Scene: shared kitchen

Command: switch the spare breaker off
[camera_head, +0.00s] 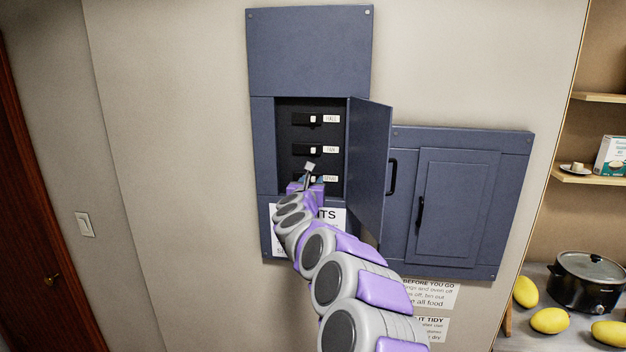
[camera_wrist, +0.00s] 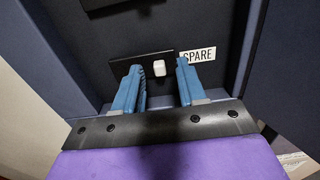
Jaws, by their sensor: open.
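The breaker panel (camera_head: 309,50) is a dark blue wall box with its door (camera_head: 371,150) swung open to the right. Inside are three black breakers with white toggles and labels, one above another. The spare breaker is the lowest; its white toggle (camera_wrist: 159,68) and SPARE label (camera_wrist: 198,55) show in the wrist view. The toggle sits toward the right end of its black plate (camera_wrist: 135,66). My gripper (camera_wrist: 160,84) is open, its blue fingers either side of the toggle and apart from it in the picture. In the head view my gripper (camera_head: 312,180) partly hides this breaker.
The open door stands close on the right of my gripper. A second, closed blue cabinet (camera_head: 460,200) is further right. Paper notices (camera_head: 430,292) hang below. A counter with a black pot (camera_head: 588,282) and yellow fruit (camera_head: 549,320) is at far right.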

